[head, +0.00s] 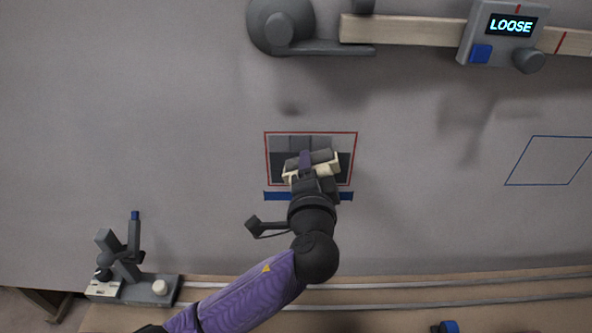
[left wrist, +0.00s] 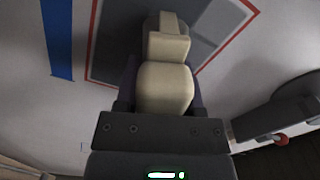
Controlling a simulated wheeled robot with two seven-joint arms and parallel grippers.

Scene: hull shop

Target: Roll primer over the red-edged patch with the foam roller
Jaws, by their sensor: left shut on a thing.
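The red-edged patch (head: 267,160) is on the grey wall panel, at the middle of the head view. Inside its red outline, the upper part is mid grey in blocks and the lower part is darker. My left gripper (head: 311,175) is in front of the patch's lower right part, shut on the foam roller (head: 322,156). In the left wrist view the roller's cream handle (left wrist: 165,88) sits between the purple fingers, its grey head (left wrist: 160,22) over the dark area. I cannot tell whether the foam touches the surface. My right gripper is out of view.
A blue strip (head: 277,196) runs below the patch. A blue outline (head: 548,137) is to the right. A wooden bar (head: 405,30) with a box reading LOOSE (head: 511,25) crosses the top. A grey jointed device (head: 126,258) stands at lower left. The panel between is clear.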

